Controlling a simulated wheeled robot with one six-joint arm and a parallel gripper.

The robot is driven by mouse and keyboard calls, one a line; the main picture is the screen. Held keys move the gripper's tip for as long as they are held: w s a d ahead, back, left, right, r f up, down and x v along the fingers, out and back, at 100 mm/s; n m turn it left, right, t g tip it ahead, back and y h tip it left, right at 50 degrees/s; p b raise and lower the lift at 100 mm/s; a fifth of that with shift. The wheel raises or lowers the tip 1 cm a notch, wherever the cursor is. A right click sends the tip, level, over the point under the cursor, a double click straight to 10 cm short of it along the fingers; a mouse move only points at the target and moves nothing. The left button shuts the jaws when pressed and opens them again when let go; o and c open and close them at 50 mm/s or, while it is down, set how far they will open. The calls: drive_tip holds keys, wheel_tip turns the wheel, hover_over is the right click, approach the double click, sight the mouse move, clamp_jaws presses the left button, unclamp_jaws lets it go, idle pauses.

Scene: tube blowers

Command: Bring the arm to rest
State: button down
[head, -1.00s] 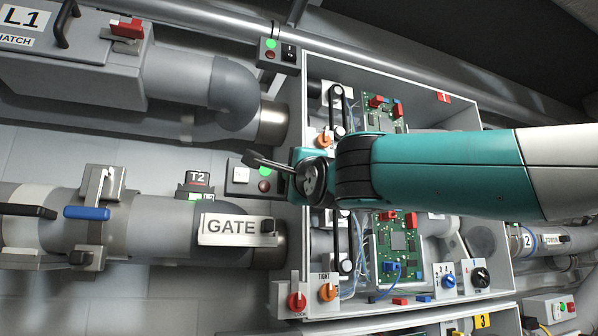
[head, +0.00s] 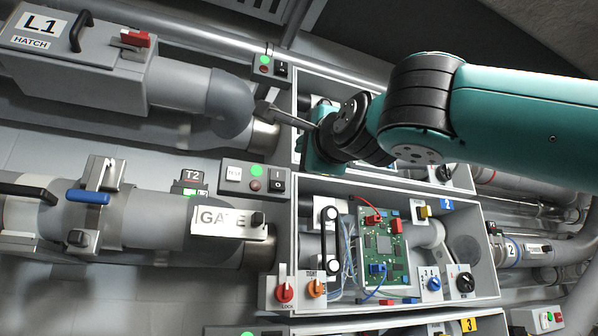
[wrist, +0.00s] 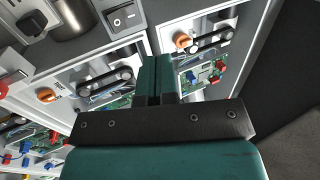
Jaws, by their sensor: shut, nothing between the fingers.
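My gripper shows in the wrist view (wrist: 156,62), with its two teal fingers together and nothing between them. In the head view my teal and black arm reaches in from the right, and my gripper (head: 318,158) hangs at its end. It is in front of the upper open box (head: 292,155), clear of the GATE plate (head: 233,222). Whether it touches the box cannot be told from this view. The arm hides much of the upper box.
A lower open box (head: 480,215) holds a green circuit board (head: 378,247) and knobs. A switch panel (head: 254,181) and the T2 display (head: 193,177) sit left of my gripper. Grey pipes (head: 150,220) run along the left. The dark area at the upper right looks open.

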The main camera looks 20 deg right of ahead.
drive_tip(key=shift+s, duration=0.6)
drive_tip(key=a+f+n+g+y, duration=0.25)
drive_tip(key=f+n+g, duration=0.45)
drive_tip(key=f, duration=1)
drive_tip(key=a+f+n+g+y, duration=0.2)
drive_tip(key=a+f+n+g, duration=0.25)
drive_tip(key=f+n, duration=0.8)
drive_tip(key=s+d+f+n+g, duration=0.1)
drive_tip(key=s+f+n+g, duration=0.1)
drive_tip(key=s+f+g, duration=0.3)
drive_tip(key=s+d+f+n+g+h, duration=0.1)
drive_tip(key=s+f+g, duration=0.4)
drive_tip(key=s+f, duration=0.8)
wheel_tip(320, 180, down, 6)
drive_tip(key=shift+s+d+f+n, duration=0.1)
drive_tip(key=shift+s+d+n, duration=0.15)
drive_tip(key=shift+d+n, duration=0.65)
